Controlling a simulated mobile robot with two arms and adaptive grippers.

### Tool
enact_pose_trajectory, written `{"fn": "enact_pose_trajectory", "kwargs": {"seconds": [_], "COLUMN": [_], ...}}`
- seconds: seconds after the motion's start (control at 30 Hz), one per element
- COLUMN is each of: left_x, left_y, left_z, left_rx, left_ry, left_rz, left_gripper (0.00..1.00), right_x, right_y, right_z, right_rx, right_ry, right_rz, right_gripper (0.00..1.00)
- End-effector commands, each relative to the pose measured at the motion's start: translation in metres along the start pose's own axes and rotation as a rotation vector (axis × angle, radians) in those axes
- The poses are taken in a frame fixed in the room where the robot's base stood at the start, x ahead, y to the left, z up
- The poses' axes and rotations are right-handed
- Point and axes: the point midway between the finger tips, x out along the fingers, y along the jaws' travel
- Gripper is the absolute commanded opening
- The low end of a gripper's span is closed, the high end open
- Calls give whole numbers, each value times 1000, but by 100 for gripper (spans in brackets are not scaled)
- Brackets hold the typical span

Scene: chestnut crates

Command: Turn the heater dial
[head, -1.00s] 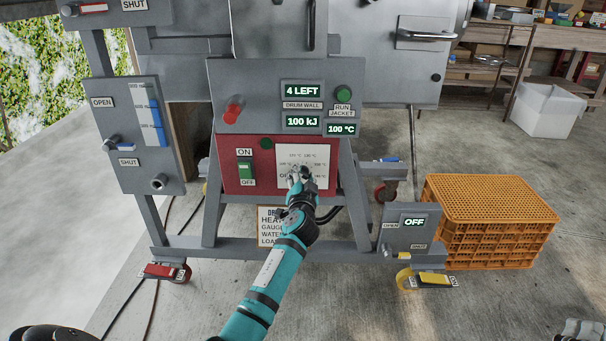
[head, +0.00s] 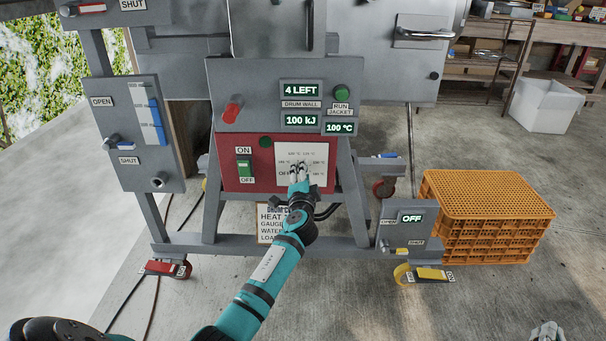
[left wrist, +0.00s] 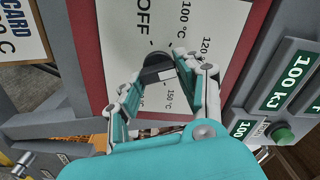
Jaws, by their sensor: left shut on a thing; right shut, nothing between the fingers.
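The heater panel (head: 225,170) is red, with a white dial card (head: 318,150) marked OFF and with temperatures. The card also fills much of the left wrist view (left wrist: 155,25). My left gripper (head: 300,172) reaches up to the card. In the left wrist view its fingers (left wrist: 160,78) are closed on both sides of the dark dial knob (left wrist: 158,75). The fingers hide part of the knob, and I cannot tell exactly which mark it points to. My right gripper (head: 548,335) shows only at the bottom right edge, shut and empty, away from the panel.
A green ON/OFF switch (head: 245,168) sits left of the card. Displays above read 4 LEFT, 100 kJ and 100 °C (head: 339,127). A red knob (head: 232,110) sticks out above left. Orange crates (head: 488,200) stand at the right, with open floor in front.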

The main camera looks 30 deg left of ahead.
Motion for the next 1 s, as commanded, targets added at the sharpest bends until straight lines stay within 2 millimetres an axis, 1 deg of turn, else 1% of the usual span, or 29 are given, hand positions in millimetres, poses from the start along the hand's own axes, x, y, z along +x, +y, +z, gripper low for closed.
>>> {"fn": "enact_pose_trajectory", "kwargs": {"seconds": [0.37, 0.4, 0.53, 0.57, 0.87, 0.97, 1.0], "left_x": [0, 0, 0, 0, -2, -10, -16], "left_y": [2, 2, 2, 1, 1, 1, 2], "left_z": [0, 0, 0, 0, 0, 0, 0], "left_rx": [4, 3, 3, 3, 3, 2, 1], "left_ry": [0, 0, 0, 0, 0, 2, 2], "left_rz": [3, 3, 2, 2, 1, 1, 2], "left_gripper": [4, 40, 57, 60, 60, 60, 60], "right_x": [0, 0, 0, 0, 0, 0, 0], "right_y": [0, 0, 0, 0, 0, 0, 0], "right_z": [0, 0, 0, 0, 0, 0, 0], "right_rx": [-1, -1, -1, -1, 0, 0, 0], "right_ry": [-2, -2, -2, -2, -1, -1, -1], "right_rz": [1, 1, 1, 1, -2, -1, -1], "right_gripper": [0, 0, 0, 0, 0, 0, 0]}}
